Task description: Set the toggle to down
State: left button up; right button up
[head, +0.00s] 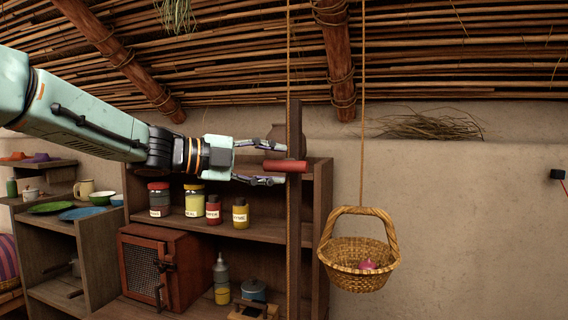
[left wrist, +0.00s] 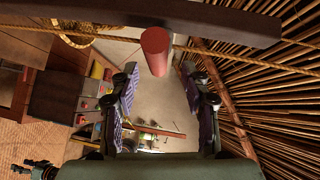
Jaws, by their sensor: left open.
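The toggle looks to be the red cylindrical handle (head: 285,165) that crosses a dark upright wooden post (head: 294,225) in the head view. In the left wrist view the red handle (left wrist: 155,50) sticks out from the dark wooden bar (left wrist: 190,22). My left gripper (head: 276,163) reaches in from the left, with one finger above the handle and one below. In the left wrist view the open fingers (left wrist: 159,72) are on either side of the handle's near end, with gaps visible. I cannot tell any contact. My right gripper is not in view.
A wicker basket (head: 360,265) hangs on a rope right of the post. Shelves (head: 250,232) with several jars, a red mesh-door cabinet (head: 160,268) and dishes stand behind and left. A clay pot (head: 290,137) is behind the post.

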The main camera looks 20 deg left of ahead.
aim_at(282, 165)
pick_arm(q)
jog(key=w, duration=0.1)
jog(key=w+d, duration=0.1)
jog(key=w+f, duration=0.1)
jog(key=shift+d, duration=0.25)
jog(key=shift+w+a+f, duration=0.15)
jog(key=shift+w+f, duration=0.05)
jog(key=shift+w, duration=0.15)
jog(key=shift+s+d+r, duration=0.2)
jog(key=shift+s+r, duration=0.05)
jog(key=shift+s, duration=0.25)
jog(key=shift+s+d+r, duration=0.15)
jog(key=shift+s, duration=0.1)
jog(key=shift+c, duration=1.7)
jog(key=shift+w+a+f, duration=0.2)
jog(key=shift+w, duration=0.15)
jog(key=c, duration=0.4)
jog(key=shift+d, duration=0.1)
grip_shut()
